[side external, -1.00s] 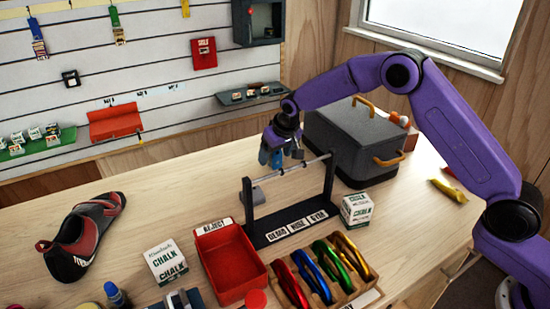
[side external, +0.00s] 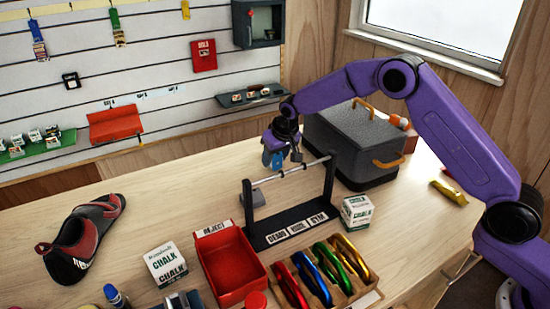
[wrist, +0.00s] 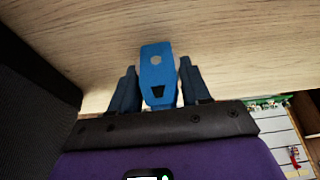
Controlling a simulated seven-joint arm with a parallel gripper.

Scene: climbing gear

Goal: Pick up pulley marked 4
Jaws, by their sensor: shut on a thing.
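A blue pulley (wrist: 157,65) with a round hole and a dark mark stands between my fingers in the wrist view. My gripper (wrist: 158,85) is shut on it. I cannot read a 4 on it. In the side view, my gripper (side external: 278,160) is above the back of a black rack (side external: 292,230) with a metal bar, and blue shows at the fingers. A grey pulley (side external: 257,197) hangs at the left end of the bar. Whether the held pulley touches the bar is unclear.
A dark grey box (side external: 345,145) with yellow handles stands close behind the rack on the right. A red reject tray (side external: 232,275), chalk boxes (side external: 357,212) and a wooden holder of coloured carabiners (side external: 320,275) are in front.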

